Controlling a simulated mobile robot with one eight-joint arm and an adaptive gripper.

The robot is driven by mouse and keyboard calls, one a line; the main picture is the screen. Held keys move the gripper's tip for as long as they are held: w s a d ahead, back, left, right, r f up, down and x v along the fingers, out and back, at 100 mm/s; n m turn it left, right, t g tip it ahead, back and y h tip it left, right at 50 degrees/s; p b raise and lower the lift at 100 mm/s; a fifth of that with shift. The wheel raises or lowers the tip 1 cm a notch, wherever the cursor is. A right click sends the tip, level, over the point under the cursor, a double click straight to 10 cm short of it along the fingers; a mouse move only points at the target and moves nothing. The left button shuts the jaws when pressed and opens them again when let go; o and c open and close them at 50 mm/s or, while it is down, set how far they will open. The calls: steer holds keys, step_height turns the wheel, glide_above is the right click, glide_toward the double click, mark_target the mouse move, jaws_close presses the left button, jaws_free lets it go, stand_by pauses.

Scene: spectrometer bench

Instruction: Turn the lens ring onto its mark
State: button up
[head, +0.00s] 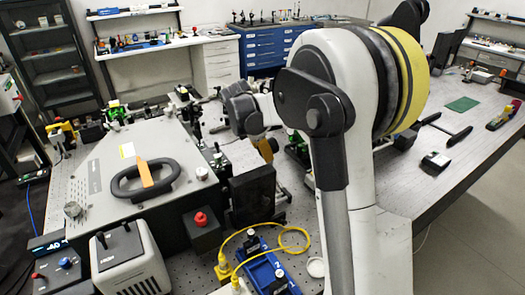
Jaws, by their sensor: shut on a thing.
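My arm fills the middle and right of the head view. Its dark wrist is left of centre, and my gripper (211,97) is small and partly hidden beyond it, pointing left. It is shut at a cluster of post-mounted optics (190,108) behind the spectrometer housing (100,180). The thing between the fingers appears to be the lens ring. The ring's outline, its mark and how the two line up are too small and too covered to make out.
The grey housing carries a black oval handle (145,180) with an orange strap. A red-knobbed black box (201,225), a yellow cable (293,240), a blue plate (268,272) and a grey supply unit (130,265) crowd the front.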

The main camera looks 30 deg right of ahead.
steer(key=t, duration=0.3)
steer(key=shift+m+t, duration=0.4)
steer(key=shift+w+m+t+b, duration=0.1)
steer(key=shift+m+t+b, duration=0.2)
steer(key=shift+t+b, duration=0.75)
steer(key=shift+t, duration=0.35)
steer(key=o, duration=1.2)
steer(key=shift+r, duration=0.1)
steer(key=v, duration=0.7)
steer(key=shift+a+r, duration=0.1)
steer(key=shift+a, duration=0.05)
